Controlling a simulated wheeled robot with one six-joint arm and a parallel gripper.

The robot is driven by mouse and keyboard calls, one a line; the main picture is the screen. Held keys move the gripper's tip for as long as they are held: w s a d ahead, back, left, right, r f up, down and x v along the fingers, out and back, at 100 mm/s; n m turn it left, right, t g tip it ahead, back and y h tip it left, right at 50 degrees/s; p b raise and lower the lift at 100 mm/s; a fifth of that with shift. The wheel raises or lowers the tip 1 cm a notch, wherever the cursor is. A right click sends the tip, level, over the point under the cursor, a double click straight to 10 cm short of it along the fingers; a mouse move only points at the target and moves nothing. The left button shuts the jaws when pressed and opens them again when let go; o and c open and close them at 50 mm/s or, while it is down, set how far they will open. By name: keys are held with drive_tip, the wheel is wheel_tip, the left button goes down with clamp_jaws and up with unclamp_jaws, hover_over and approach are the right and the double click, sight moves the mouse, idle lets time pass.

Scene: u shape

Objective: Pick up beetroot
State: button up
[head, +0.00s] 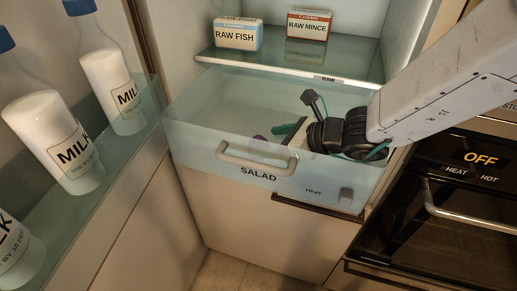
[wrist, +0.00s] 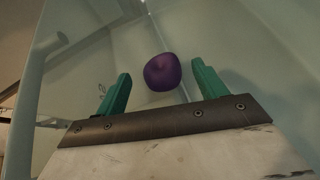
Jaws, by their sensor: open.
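The beetroot (wrist: 163,72) is a round purple thing lying in the fridge's salad drawer. In the wrist view it is just beyond my gripper (wrist: 158,90), in line with the gap between the two green fingers. My gripper is open and apparently empty. In the head view my gripper (head: 287,134) reaches down into the drawer from the right. Only a small purple bit of the beetroot (head: 259,138) shows there, behind the drawer front and next to a green finger. The salad drawer (head: 200,136) is pulled out and see-through, with a handle on its front.
A shelf above the drawer holds a raw fish box (head: 237,34) and a raw mince box (head: 308,25). Milk bottles (head: 62,142) stand in the open door at left. An oven (head: 465,200) is at right. The drawer's left part looks clear.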

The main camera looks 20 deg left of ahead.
drive_tip(key=shift+x, duration=3.1)
drive_tip(key=c, duration=1.1)
